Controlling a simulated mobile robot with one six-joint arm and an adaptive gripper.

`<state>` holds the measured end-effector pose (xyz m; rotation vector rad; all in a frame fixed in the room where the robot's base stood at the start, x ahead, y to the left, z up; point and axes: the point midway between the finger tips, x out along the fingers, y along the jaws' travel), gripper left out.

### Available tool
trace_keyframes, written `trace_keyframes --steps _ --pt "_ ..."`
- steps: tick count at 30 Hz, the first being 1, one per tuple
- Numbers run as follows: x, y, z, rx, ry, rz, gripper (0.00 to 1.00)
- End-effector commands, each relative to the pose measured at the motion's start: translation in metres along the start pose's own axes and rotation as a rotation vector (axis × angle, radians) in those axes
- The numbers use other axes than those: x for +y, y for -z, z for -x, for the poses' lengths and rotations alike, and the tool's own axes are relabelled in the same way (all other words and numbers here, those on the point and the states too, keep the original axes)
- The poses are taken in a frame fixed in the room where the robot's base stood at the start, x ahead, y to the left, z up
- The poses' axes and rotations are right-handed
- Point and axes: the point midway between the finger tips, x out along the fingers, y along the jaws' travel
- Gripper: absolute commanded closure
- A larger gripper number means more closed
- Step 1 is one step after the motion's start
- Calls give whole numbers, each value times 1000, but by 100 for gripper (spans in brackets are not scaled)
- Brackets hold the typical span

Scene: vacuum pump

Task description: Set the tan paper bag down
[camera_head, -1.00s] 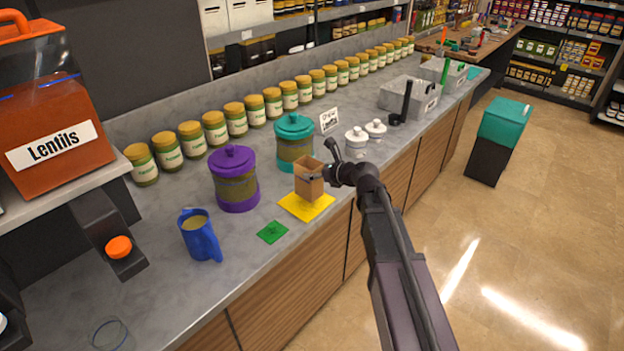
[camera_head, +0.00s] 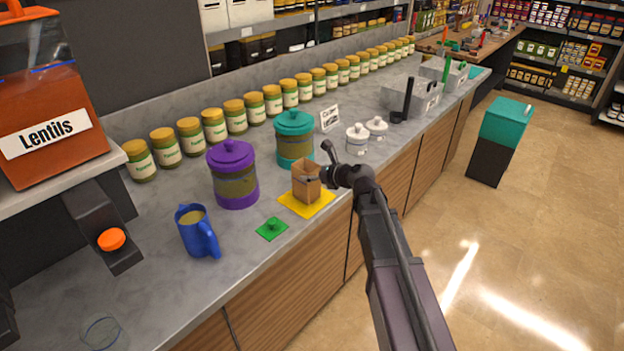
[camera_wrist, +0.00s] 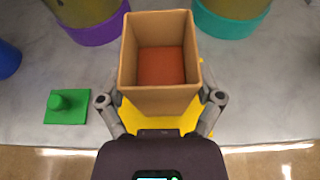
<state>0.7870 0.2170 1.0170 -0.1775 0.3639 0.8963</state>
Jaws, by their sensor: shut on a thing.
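The tan paper bag (camera_head: 307,184) is an open-topped upright box shape on or just above the yellow mat (camera_head: 322,206); I cannot tell whether it touches. In the wrist view the bag (camera_wrist: 158,100) opens towards the camera and shows a reddish-brown inside. My gripper (camera_head: 318,177) comes in from the right and is shut on the bag. In the wrist view my gripper's fingers (camera_wrist: 160,103) lie on either side of it. The yellow mat (camera_wrist: 130,118) shows beneath, partly hidden by the bag and my gripper.
A purple-lidded jar (camera_head: 233,175) and a teal-lidded jar (camera_head: 294,140) stand behind the bag. A green piece with a knob (camera_head: 272,229) lies to its left, with a blue mug (camera_head: 198,232) beyond. White lidded pots (camera_head: 357,139) stand to the right. The counter's front edge is close.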

Motion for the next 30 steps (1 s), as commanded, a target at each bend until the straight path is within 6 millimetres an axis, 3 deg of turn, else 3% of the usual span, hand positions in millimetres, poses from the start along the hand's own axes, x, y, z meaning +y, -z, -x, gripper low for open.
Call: trace_keyframes --steps 17,18,19,20,30 --pt "0 7 -3 0 0 0 63" --pt "0 7 -3 0 1 0 13" --pt "0 6 -2 0 0 0 4" --pt "0 6 -2 0 0 0 0" --pt "0 6 -2 0 0 0 0"
